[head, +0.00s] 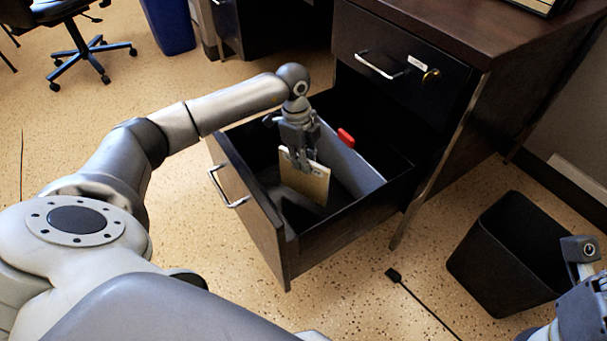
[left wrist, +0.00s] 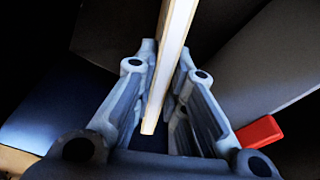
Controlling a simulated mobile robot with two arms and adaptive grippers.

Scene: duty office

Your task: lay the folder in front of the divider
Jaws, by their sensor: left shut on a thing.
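The tan folder (head: 305,182) stands upright inside the open lower drawer (head: 266,237). My left gripper (head: 301,165) is shut on its top edge from above. In the left wrist view the folder's pale edge (left wrist: 170,60) runs between the two fingers (left wrist: 158,95). The grey divider (head: 350,165) stands across the drawer behind the folder, with a red tab (head: 346,138) on top. The tab also shows in the left wrist view (left wrist: 259,132). The folder is on the drawer-front side of the divider. I cannot tell whether its lower edge touches the drawer floor.
The drawer hangs out of a dark desk (head: 400,85), below a shut upper drawer with a key in its lock (head: 431,75). A black bin (head: 510,255) stands at the right. Part of my right arm (head: 580,300) shows beside it. A black cable (head: 420,300) lies on the floor.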

